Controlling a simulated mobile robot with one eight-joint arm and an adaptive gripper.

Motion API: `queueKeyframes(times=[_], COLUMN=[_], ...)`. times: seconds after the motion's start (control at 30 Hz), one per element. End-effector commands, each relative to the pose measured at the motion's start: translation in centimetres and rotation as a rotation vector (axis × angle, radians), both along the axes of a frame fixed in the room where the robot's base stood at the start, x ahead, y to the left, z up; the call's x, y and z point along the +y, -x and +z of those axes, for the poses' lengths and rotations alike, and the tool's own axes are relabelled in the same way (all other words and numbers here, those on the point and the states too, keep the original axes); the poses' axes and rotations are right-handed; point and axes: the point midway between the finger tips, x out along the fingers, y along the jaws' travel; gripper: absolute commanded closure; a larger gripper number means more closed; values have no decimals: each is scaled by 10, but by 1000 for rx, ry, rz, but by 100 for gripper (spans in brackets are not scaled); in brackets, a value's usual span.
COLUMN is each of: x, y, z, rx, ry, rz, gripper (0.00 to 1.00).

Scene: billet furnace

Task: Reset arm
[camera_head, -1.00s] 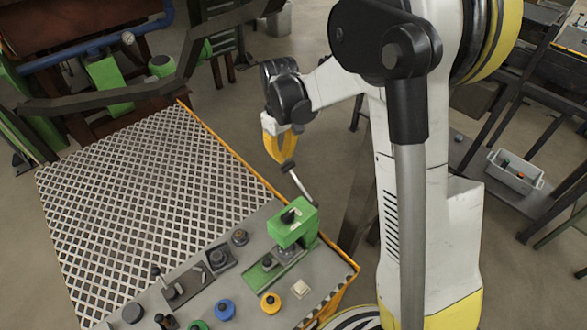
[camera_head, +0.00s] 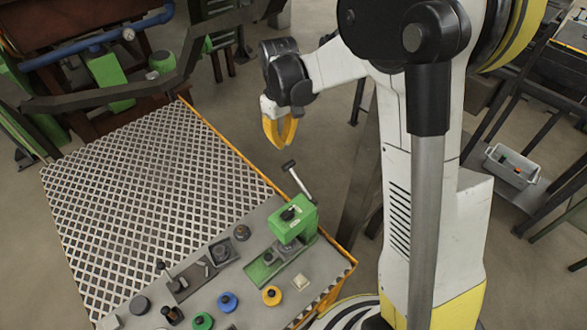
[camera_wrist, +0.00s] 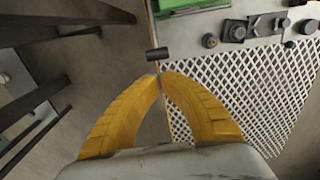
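My gripper (camera_head: 281,146) has curved yellow fingers and hangs in the air above the far right edge of the control desk in the head view. In the wrist view its fingertips (camera_wrist: 161,76) meet with nothing between them. A green lever unit (camera_head: 290,220) stands on the desk's near right corner, with a metal lever rising from it to a black handle (camera_head: 288,165). The handle is just below and apart from my fingertips in the head view. In the wrist view the black handle (camera_wrist: 157,54) shows just beyond the tips.
The desk has a white lattice panel (camera_head: 150,190) and several knobs and buttons, including a blue one (camera_head: 228,302) and a yellow one (camera_head: 271,295). A grey crate (camera_head: 512,166) sits on a rack at right. Dark beams and a blue pipe (camera_head: 85,50) are at upper left.

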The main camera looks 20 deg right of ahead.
Motion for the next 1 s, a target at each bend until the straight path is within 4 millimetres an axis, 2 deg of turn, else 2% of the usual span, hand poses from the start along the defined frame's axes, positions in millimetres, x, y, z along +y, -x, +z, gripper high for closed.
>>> queueKeyframes(times=[0.33, 0.47, 0.57, 0.8, 1.0], x=[0, -1, -1, -4, -6], y=[0, 8, 22, 73, 121], z=[-1, 5, 16, 41, 44], rx=[-1, -24, -68, -219, -345], ry=[1, 0, -2, -18, -40], rz=[-1, -15, -43, -138, -217], gripper=[100, 100, 100, 100, 100])
